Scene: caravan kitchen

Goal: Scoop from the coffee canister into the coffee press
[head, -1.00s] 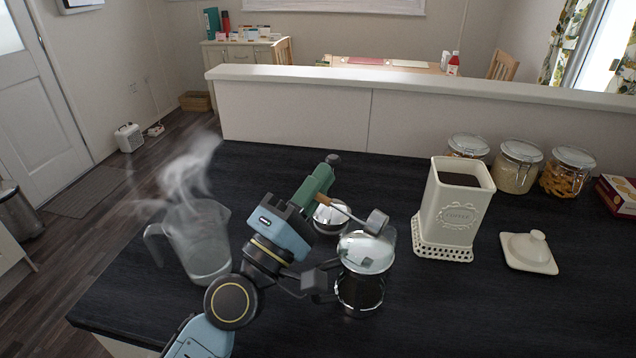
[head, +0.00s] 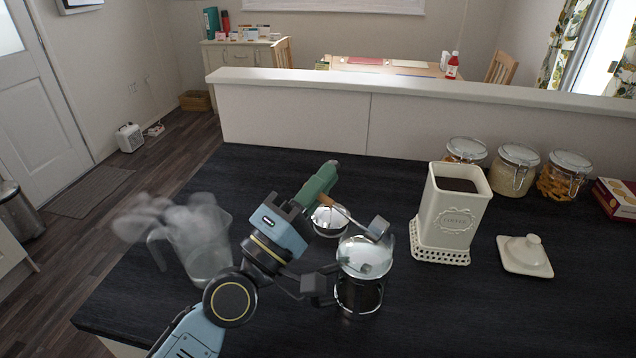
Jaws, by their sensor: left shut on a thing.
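My left gripper (head: 318,188) is shut on a small scoop with a thin brown handle. The scoop's grey bowl (head: 378,228) is held just above the coffee press (head: 362,292), near its right rim in the picture. I cannot tell what the bowl holds. The press is glass and shiny metal, upright and without its lid, and looks dark lower down. The cream coffee canister (head: 453,218) stands open to the right, with dark coffee inside. Its square lid (head: 525,256) lies beside it. My right gripper is not in view.
A steaming glass jug (head: 203,245) stands left of my left arm. A shiny domed lid (head: 329,221) lies behind the press. Several clip-top jars (head: 514,172) and a box (head: 617,198) line the back right. The dark counter's front right is clear.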

